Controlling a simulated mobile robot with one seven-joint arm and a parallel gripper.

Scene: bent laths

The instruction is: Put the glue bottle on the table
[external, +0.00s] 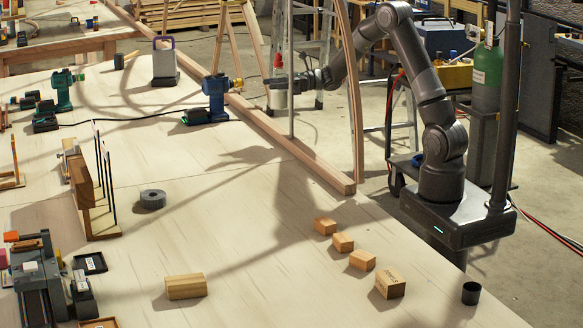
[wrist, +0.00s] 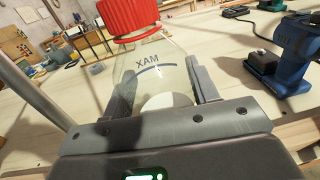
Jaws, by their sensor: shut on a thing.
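The glue bottle (wrist: 150,65) is clear, with a red cap, a dark line with lettering and pale contents low down. It stands between the two fingers of my gripper (wrist: 162,82), which is shut on it. In the external view my gripper (external: 281,92) is at the far right side of the table (external: 230,160), near the long wooden beam. The red cap (external: 277,61) shows above it. The bottle looks roughly upright there, held up by the gripper. How high it is above the table is hard to tell.
A blue drill (external: 214,92) stands left of my gripper. The long beam (external: 290,145) and a curved lath (external: 352,90) are close by. A grey roll (external: 152,199) and several wooden blocks (external: 362,260) lie nearer the front. The middle of the table is largely clear.

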